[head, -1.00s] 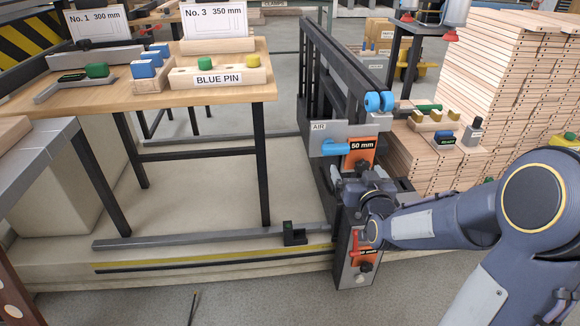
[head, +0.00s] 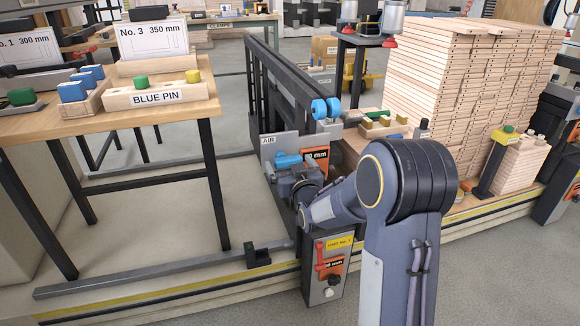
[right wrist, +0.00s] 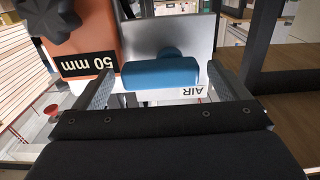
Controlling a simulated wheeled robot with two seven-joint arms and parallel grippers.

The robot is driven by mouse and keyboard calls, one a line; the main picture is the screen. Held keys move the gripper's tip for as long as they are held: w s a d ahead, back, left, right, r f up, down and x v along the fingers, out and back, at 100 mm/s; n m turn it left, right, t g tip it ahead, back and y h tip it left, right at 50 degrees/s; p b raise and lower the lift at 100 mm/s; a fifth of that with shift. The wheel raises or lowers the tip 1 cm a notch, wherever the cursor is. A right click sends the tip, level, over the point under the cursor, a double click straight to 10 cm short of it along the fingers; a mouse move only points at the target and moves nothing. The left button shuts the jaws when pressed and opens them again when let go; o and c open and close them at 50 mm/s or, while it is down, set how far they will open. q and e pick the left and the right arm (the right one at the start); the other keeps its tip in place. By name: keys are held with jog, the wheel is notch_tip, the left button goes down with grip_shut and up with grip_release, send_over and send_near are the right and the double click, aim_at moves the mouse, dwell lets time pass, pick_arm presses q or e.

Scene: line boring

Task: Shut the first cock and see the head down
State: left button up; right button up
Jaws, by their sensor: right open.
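The blue cock handle (head: 287,160) is on the grey AIR plate (head: 268,150), beside the orange 50 mm block (head: 315,157). In the right wrist view the blue handle (right wrist: 160,74) lies crosswise between the fingertips of my open right gripper (right wrist: 160,92). I cannot tell whether either finger touches it. In the head view my right gripper (head: 290,172) is just below the handle, partly hidden by its own wrist. A lower box (head: 322,290) carries a red lever (head: 320,256) and an orange label with a black knob. My left gripper is not in view.
A wooden table (head: 200,108) with a BLUE PIN block stands left. Stacked boards (head: 450,80) stand right. The floor at front right is clear.

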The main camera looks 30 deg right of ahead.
jog(key=c, duration=1)
jog(key=shift+n, duration=0.5)
jog(key=shift+r+n+b, duration=0.1)
jog(key=shift+n+b, duration=0.4)
jog(key=shift+n, duration=0.5)
jog(key=n, duration=0.3)
jog(key=shift+a+r+n, duration=0.15)
jog(key=shift+r+n, duration=0.05)
jog(key=shift+n, duration=0.1)
jog(key=n, duration=0.5)
jog(key=shift+a+r+n, duration=0.2)
jog(key=shift+n, duration=0.1)
jog(key=n, duration=0.3)
jog(key=n+p, duration=0.1)
jog(key=n, duration=0.1)
jog(key=shift+w+a+n, duration=0.15)
jog(key=shift+a+n, duration=0.15)
jog(key=shift+n, duration=0.3)
